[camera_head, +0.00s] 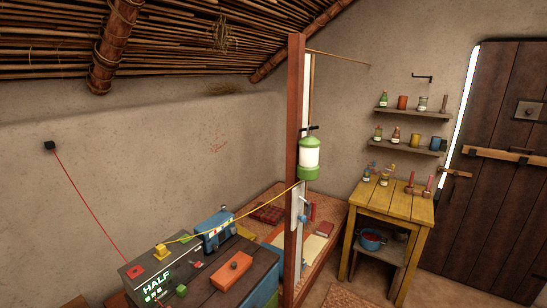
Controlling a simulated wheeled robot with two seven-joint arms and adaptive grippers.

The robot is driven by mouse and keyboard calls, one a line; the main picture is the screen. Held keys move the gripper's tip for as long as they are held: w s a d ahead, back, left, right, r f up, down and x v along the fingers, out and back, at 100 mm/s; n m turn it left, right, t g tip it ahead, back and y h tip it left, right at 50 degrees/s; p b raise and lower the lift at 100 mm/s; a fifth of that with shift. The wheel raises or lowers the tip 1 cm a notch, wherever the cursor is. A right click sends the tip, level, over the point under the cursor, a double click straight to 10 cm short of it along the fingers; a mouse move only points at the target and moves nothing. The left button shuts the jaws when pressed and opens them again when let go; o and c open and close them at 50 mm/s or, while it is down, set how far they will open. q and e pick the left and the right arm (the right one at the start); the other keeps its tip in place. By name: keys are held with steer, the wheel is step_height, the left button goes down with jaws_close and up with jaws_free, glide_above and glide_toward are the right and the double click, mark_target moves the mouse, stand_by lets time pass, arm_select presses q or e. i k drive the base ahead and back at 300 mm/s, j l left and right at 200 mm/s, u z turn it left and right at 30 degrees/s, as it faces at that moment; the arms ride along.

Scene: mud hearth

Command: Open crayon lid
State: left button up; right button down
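No crayon or crayon lid can be clearly made out. An orange-red box (231,270) with a small dark mark on top lies on the dark chest top at the bottom; it looks closed, and I cannot tell whether it holds crayons. Beside it stand a blue device (216,229) and a dark box marked HALF (152,276) with green lights, a red patch and a yellow piece on top. Neither of my grippers shows in this view.
A wooden post (293,165) carries a green-and-white lantern (309,158); a yellow cord runs from it to the boxes. A yellow table (395,203) with bottles stands right, below two shelves (409,147). A wooden door (500,160) is at far right.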

mark_target(224, 275)
steer(key=l+u, duration=0.2)
steer(key=l, duration=0.25)
steer(key=l+u, duration=0.25)
steer(key=l, duration=0.15)
steer(key=k+l+u, duration=0.2)
steer(key=l, duration=0.2)
